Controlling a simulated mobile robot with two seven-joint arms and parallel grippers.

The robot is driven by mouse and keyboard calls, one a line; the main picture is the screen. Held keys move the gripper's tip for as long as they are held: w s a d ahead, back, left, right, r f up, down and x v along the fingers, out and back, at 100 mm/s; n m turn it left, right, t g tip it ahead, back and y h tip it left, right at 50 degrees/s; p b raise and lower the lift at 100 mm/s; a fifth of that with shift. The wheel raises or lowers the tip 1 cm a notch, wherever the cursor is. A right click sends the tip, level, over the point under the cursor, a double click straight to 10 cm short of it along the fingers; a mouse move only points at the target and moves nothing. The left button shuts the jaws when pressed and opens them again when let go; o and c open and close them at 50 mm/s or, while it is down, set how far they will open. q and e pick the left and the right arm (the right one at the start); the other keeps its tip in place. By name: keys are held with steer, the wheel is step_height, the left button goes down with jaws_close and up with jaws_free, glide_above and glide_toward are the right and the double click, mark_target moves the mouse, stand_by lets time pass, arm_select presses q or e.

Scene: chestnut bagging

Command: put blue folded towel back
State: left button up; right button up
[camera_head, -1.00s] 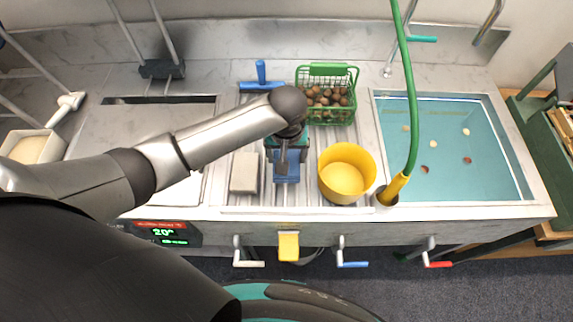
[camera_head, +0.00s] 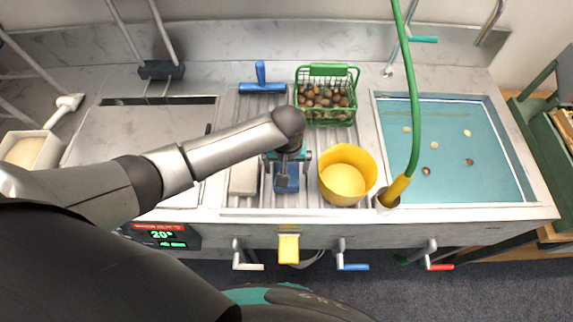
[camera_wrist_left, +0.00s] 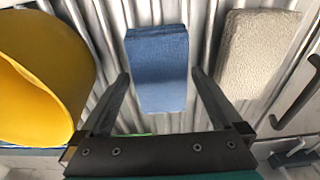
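The blue folded towel (camera_head: 287,181) lies on the ribbed metal drainboard, between a beige folded cloth (camera_head: 244,174) and a yellow bowl (camera_head: 347,174). In the left wrist view, the blue towel (camera_wrist_left: 157,66) is flat and sits between the two fingers, with the beige cloth (camera_wrist_left: 256,50) to its right. My left gripper (camera_wrist_left: 160,80) is open over the blue towel, one finger along each side. In the head view, the left gripper (camera_head: 288,160) partly covers the towel's far part. My right gripper is not in view.
The water basin (camera_head: 450,160) with several floating chestnuts and a green hose (camera_head: 414,110) are on the right. A steel cover (camera_head: 130,130) lies on the left.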

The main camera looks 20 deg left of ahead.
arm_select(q)
steer(key=shift+r, duration=0.15)
step_height(320, 180, up, 12)
steer(key=s+p, duration=0.1)
steer(key=p, duration=0.1)
steer(key=shift+s+d, duration=0.15)
steer(key=shift+s, duration=0.05)
steer(key=shift+s, duration=0.1)
stand_by(0.6)
